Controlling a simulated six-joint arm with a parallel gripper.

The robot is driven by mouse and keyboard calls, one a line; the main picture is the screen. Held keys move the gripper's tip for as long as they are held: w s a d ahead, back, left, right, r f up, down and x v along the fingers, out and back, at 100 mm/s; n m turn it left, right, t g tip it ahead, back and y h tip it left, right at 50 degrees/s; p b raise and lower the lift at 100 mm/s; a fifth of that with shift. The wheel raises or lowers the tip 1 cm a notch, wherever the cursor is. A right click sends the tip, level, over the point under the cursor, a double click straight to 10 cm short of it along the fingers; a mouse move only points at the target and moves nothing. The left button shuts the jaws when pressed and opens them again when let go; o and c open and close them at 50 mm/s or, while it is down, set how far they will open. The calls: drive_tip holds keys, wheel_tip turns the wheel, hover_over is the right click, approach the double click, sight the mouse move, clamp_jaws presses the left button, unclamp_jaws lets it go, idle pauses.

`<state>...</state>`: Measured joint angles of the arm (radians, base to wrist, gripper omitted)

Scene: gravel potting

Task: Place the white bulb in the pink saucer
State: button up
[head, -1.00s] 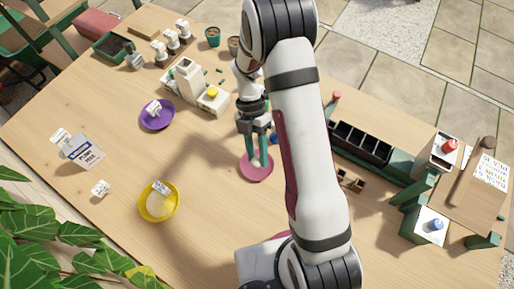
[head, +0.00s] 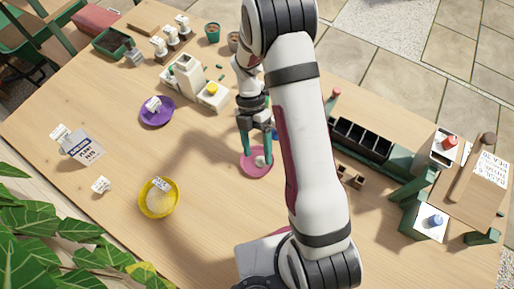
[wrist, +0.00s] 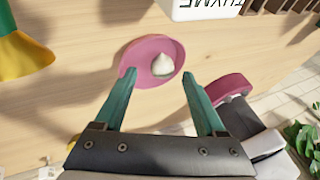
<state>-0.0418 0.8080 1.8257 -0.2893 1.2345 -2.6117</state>
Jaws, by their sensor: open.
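The pink saucer (head: 252,168) lies on the table in the middle of the head view, partly behind my arm. The white bulb (head: 260,161) rests in it, off centre; in the wrist view the bulb (wrist: 162,65) sits inside the rim of the saucer (wrist: 146,50), pointed tip up. My gripper (head: 259,143) is above the saucer with its green fingers apart. In the wrist view my gripper (wrist: 157,76) is open and empty, with the bulb apart from both fingers.
A purple saucer (head: 170,109) and a yellow saucer (head: 149,212) stand to the left. A black-celled tray (head: 362,142) stands to the right. A white machine with a yellow button (head: 212,89) stands behind. The table's front middle is clear.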

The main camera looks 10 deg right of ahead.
wheel_tip(320, 180, up, 7)
idle(0.3)
wheel_tip(320, 180, up, 4)
drive_tip(key=m+t, duration=0.1)
drive_tip(key=m, duration=0.4)
hover_over(258, 159)
drive_tip(key=s+r+m+t, duration=0.2)
drive_tip(key=s+r+m, duration=0.2)
drive_tip(key=m, duration=0.9)
drive_tip(key=s+a+r+m+t+y, duration=0.1)
drive_tip(key=s+r+m+t, duration=0.2)
drive_tip(key=s+m, duration=0.7)
drive_tip(key=r+m, duration=0.1)
drive_tip(key=m, duration=0.2)
drive_tip(key=shift+r+m, duration=0.25)
drive_tip(key=shift+m, duration=0.05)
